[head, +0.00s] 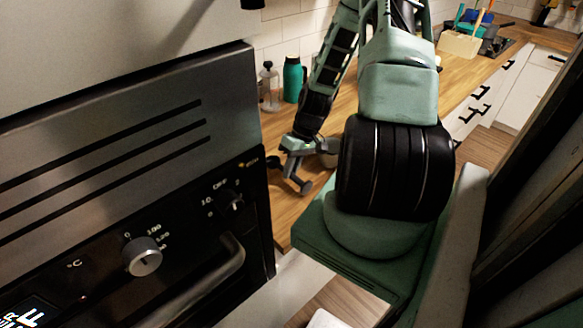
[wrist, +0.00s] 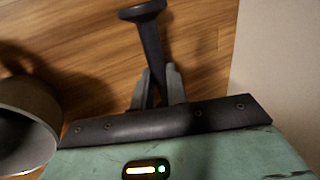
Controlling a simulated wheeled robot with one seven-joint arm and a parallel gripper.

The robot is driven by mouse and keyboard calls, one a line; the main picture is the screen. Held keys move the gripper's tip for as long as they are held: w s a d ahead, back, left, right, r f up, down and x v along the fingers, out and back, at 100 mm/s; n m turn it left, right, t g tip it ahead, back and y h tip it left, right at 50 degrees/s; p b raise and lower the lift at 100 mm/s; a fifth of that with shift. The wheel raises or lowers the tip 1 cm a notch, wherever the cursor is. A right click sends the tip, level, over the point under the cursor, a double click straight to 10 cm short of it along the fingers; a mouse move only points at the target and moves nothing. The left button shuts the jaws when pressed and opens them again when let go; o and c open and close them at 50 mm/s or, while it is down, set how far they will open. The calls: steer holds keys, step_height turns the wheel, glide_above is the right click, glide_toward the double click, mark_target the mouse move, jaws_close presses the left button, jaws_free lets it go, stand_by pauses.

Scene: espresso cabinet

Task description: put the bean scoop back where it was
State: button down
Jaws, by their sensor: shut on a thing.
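My gripper (wrist: 159,78) is shut on a dark bean scoop (wrist: 151,42), whose slim handle runs between the two grey fingers. In the wrist view the scoop's wider end is at the top of the picture, over the wooden worktop. I cannot tell whether it touches the wood. In the head view my gripper (head: 296,172) is low over the worktop, just right of the oven front.
A grey-brown round vessel (wrist: 28,118) is close on the gripper's left in the wrist view. A teal bottle (head: 292,80) and a clear jar (head: 269,88) stand by the tiled wall. The oven (head: 130,180) fills the left. A wooden caddy (head: 460,44) is far back.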

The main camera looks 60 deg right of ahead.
steer(key=shift+f, duration=0.3)
steer(key=shift+f, duration=0.1)
steer(key=c, duration=1.4)
jaws_free()
steer(key=shift+r, duration=0.2)
steer(key=shift+d+r, duration=0.2)
steer(key=shift+r, duration=0.05)
steer(key=b+v, duration=0.2)
steer(key=v, duration=0.9)
steer(key=shift+r+b, duration=0.2)
steer(key=shift+b, duration=0.2)
steer(key=shift+s, duration=0.1)
